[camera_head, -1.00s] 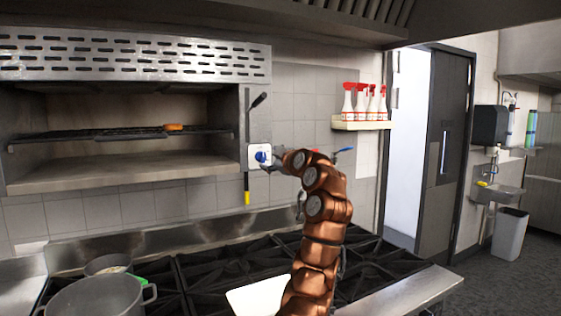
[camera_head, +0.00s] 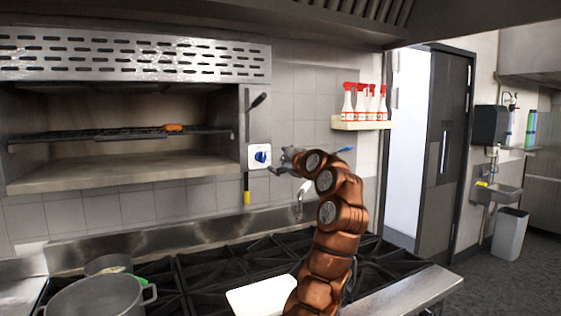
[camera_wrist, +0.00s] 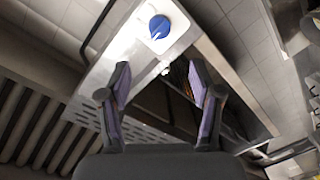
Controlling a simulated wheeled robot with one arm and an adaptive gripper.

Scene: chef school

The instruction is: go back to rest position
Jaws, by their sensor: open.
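My gripper (camera_head: 281,161) is at the end of my copper-coloured arm, just right of the white wall plate with the blue knob (camera_head: 262,157). In the wrist view my gripper (camera_wrist: 160,100) is open, with nothing between its two fingers. The blue knob (camera_wrist: 159,26) shows there beyond the fingertips, apart from them.
A grill oven (camera_head: 120,180) with a rack and an orange item (camera_head: 173,128) is at left. Below are a black stove (camera_head: 230,265), a large pot (camera_head: 95,297) and a white tray (camera_head: 262,299). Spray bottles stand on a shelf (camera_head: 362,125). A lever (camera_head: 258,101) hangs beside the oven.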

